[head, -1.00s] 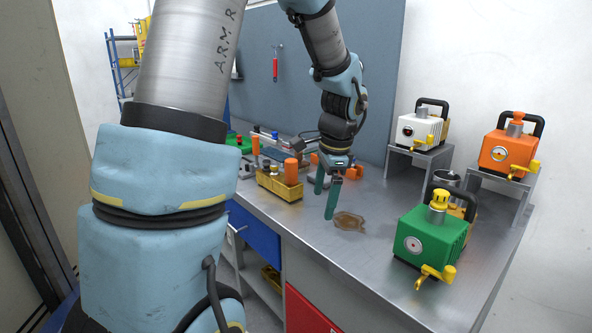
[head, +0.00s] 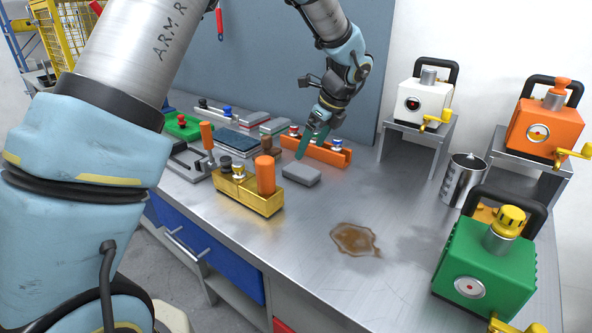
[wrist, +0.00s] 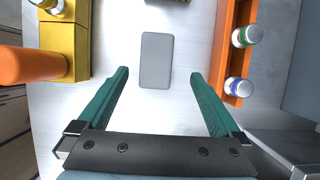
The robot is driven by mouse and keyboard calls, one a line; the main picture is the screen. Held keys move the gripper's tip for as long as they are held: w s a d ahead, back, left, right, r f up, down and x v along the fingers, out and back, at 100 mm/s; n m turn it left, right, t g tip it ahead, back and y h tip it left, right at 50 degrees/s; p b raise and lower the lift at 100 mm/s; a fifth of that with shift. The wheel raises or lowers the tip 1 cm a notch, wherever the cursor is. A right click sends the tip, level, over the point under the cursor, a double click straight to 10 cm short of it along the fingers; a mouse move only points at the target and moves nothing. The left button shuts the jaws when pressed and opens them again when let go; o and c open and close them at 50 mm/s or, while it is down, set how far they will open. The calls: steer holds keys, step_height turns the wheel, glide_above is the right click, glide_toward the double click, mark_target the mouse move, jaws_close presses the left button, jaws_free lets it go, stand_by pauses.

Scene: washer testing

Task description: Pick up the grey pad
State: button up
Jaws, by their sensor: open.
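The grey pad (head: 301,174) is a small flat block with rounded corners, lying on the metal bench between a yellow bin and an orange rack. In the wrist view the grey pad (wrist: 157,60) lies upright in the picture, ahead of the fingertips and roughly centred between them. My gripper (head: 311,147) is above the bench, just behind the pad in the head view. Its two green fingers (wrist: 159,73) are wide apart with nothing between them. The gap between fingers and pad cannot be judged exactly.
The yellow bin (head: 235,196) with an orange cylinder stands left of the pad. The orange rack (head: 325,155) with bottles stands close to its other side. A brown puddle (head: 355,239) lies in front. A green pump (head: 480,262) stands at right. The bench between puddle and pad is clear.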

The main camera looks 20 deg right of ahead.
mark_target(302, 169)
steer(key=x, duration=0.2)
steer(key=shift+a+f, duration=0.1)
steer(key=shift+f, duration=0.15)
steer(key=x, duration=0.1)
steer(key=p+x, duration=0.2)
steer(key=x, duration=0.1)
steer(key=shift+s+a+f, duration=0.15)
steer(key=shift+s+f, duration=0.05)
steer(key=shift+s, duration=0.1)
steer(key=shift+w+f, duration=0.15)
steer(key=shift+f, duration=0.3)
steer(key=shift+f, duration=0.25)
steer(key=shift+c, duration=0.2)
steer(key=c, duration=1.3)
step_height(302, 169, up, 11)
steer(key=shift+f+b, duration=0.2)
steer(key=shift+b, duration=0.75)
